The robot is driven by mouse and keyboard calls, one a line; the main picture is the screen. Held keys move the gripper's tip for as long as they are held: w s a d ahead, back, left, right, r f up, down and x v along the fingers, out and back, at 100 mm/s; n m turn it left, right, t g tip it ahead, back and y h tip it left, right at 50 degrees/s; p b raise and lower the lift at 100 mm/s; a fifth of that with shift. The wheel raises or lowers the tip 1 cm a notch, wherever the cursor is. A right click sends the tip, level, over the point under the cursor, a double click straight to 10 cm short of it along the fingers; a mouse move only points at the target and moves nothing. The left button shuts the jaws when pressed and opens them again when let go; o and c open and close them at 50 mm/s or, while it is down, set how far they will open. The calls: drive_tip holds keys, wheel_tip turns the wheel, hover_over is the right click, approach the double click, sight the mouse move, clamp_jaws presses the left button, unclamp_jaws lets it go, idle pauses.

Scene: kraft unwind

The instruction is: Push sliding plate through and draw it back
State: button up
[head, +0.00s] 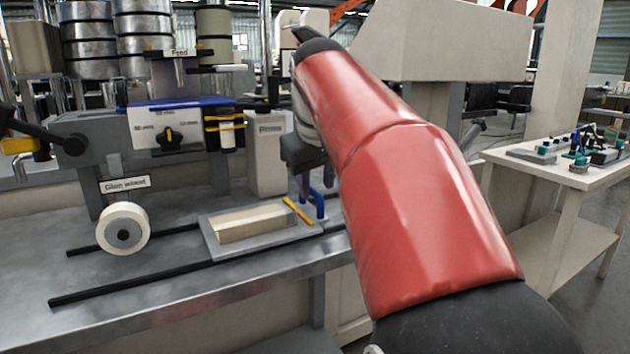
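The sliding plate (213,249) is a flat grey plate lying across two black rails on the metal bench. A tan, box-like block (258,224) lies on it. A yellow strip (297,211) crosses its right end, beside an upright blue handle-like part (319,205). The white glue wheel (123,229), under a "Glue wheel" label, stands to the left of the plate, apart from it. My gripper (309,178) points down at the plate's right end, close to the blue part. My red arm partly covers it, so its fingers and any contact are unclear.
The black rails (130,283) run left past the glue wheel, with bare bench around them. A grey machine head with a knob panel (166,130) and a "Feed" label overhangs the back. A side table (500,170) with small parts stands at right.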

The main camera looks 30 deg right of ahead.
drive_tip(key=p+v, duration=0.1)
drive_tip(key=v, duration=0.6)
drive_tip(key=shift+s+r, duration=0.25)
drive_tip(key=shift+r, duration=0.05)
drive_tip(key=shift+a, duration=0.1)
idle(0.3)
